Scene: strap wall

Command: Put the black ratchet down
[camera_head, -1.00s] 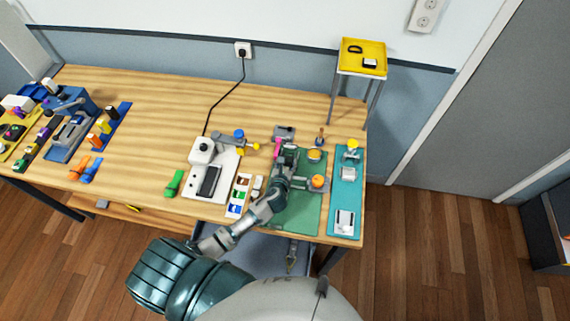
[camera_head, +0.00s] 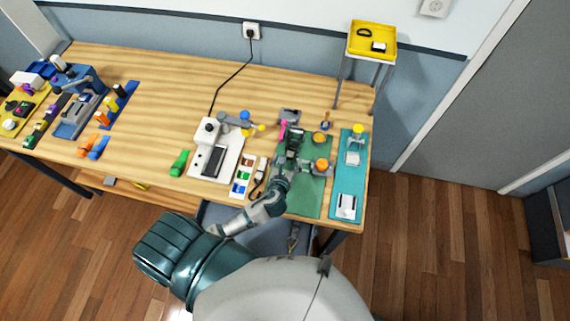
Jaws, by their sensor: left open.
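A small dark piece, apparently the black ratchet (camera_head: 295,139), is at the far part of the green mat (camera_head: 305,202). It is small and partly merged with the gripper's tip in the head view, so I cannot tell whether they touch. My left gripper (camera_head: 291,161) is open, over the mat just on the near side of the dark piece. My left arm comes in over the table's front edge and covers part of the mat. My right gripper is not in view.
A grey fixture with an orange ball (camera_head: 322,164) is close right of the gripper. A teal mat (camera_head: 345,181) with white parts lies further right. A white device (camera_head: 199,166) and colour tray (camera_head: 242,178) stand left. The table's left middle is clear.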

